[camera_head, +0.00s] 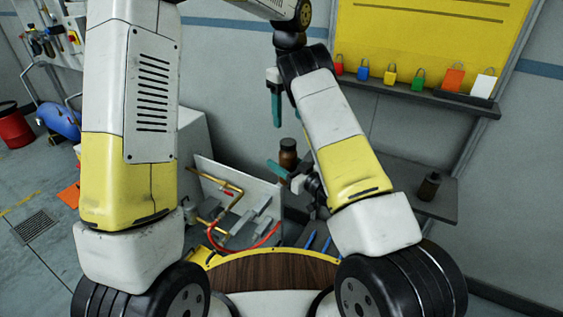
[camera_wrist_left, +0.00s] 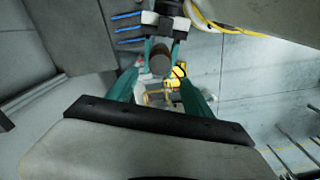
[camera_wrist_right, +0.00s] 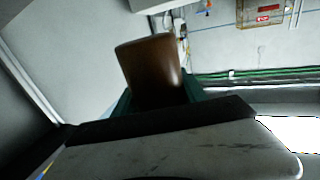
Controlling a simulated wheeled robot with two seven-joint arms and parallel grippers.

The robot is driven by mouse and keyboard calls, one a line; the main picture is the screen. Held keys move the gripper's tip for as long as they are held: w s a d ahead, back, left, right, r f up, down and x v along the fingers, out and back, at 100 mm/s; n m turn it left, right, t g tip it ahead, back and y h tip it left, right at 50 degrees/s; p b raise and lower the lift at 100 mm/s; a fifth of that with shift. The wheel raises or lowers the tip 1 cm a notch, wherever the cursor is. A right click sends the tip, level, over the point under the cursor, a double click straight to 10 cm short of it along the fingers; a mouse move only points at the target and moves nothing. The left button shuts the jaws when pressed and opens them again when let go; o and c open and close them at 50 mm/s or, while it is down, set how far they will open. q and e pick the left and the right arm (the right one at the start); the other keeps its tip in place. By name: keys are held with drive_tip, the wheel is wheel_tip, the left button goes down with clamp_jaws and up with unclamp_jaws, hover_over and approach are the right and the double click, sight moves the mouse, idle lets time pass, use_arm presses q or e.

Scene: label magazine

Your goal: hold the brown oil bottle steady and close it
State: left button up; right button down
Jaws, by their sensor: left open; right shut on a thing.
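The brown oil bottle (camera_head: 288,157) is held upright above the workbench, with a dark top (camera_head: 288,143). My right gripper (camera_head: 285,170) is shut on its lower part. In the right wrist view the brown bottle body (camera_wrist_right: 152,68) stands out between the teal fingers. My left gripper (camera_head: 277,118) is open and empty above the bottle, its fingers pointing down. In the left wrist view a dark round top (camera_wrist_left: 160,60) shows beyond the open fingers, apart from them. I cannot tell whether that top is a seated cap.
A panel with brass pipes and a red hose (camera_head: 236,200) stands left of the bottle. A second dark bottle (camera_head: 429,188) stands on a grey shelf (camera_head: 400,178) at right. Coloured padlocks (camera_head: 390,76) line the ledge above. Blue pens (camera_head: 312,238) lie near the wooden front surface (camera_head: 270,272).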

sight(288, 141)
use_arm(q)
drive_tip(key=shift+f, duration=4)
clamp_jaws()
drive_tip(key=shift+o, duration=0.4)
unclamp_jaws()
drive_tip(key=shift+r, duration=2.25)
drive_tip(key=shift+c, duration=0.4)
